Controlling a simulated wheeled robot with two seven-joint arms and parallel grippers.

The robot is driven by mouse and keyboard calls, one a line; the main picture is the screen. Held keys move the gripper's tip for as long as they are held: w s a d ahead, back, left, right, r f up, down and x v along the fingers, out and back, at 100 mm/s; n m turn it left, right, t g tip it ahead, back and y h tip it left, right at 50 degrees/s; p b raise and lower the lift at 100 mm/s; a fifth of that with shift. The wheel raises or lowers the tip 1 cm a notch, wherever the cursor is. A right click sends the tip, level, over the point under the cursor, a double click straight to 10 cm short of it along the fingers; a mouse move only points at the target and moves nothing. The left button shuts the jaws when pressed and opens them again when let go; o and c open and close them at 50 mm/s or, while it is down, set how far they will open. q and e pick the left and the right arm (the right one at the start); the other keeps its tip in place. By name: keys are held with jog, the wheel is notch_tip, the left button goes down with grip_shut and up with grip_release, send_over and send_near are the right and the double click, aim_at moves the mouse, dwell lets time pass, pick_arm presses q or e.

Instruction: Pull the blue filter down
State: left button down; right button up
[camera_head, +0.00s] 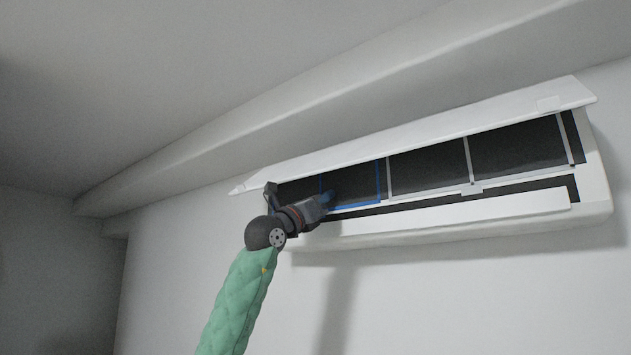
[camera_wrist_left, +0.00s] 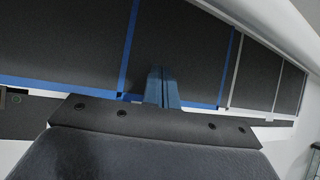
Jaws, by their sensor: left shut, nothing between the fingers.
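The blue filter (camera_head: 362,182) is a dark mesh panel with a blue frame, near the left end of the open wall unit. In the left wrist view its mesh (camera_wrist_left: 185,45) fills the upper middle, with blue upright bars and a blue lower edge. My left gripper (camera_head: 327,197) is at the filter's lower edge, partly covering it. In the left wrist view the left gripper (camera_wrist_left: 161,72) has its blue fingers together, with nothing between them, in front of the lower edge. I cannot tell whether the fingertips touch the filter. My right gripper is not in view.
The white unit (camera_head: 470,208) is on the wall, its front cover (camera_head: 430,135) raised above the filters. Grey-framed dark panels (camera_head: 515,147) lie to the right. A ceiling beam runs above. Free wall is below the unit.

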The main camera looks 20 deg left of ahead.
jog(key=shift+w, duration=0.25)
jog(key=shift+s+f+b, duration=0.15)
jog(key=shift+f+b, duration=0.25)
jog(key=shift+b, duration=0.05)
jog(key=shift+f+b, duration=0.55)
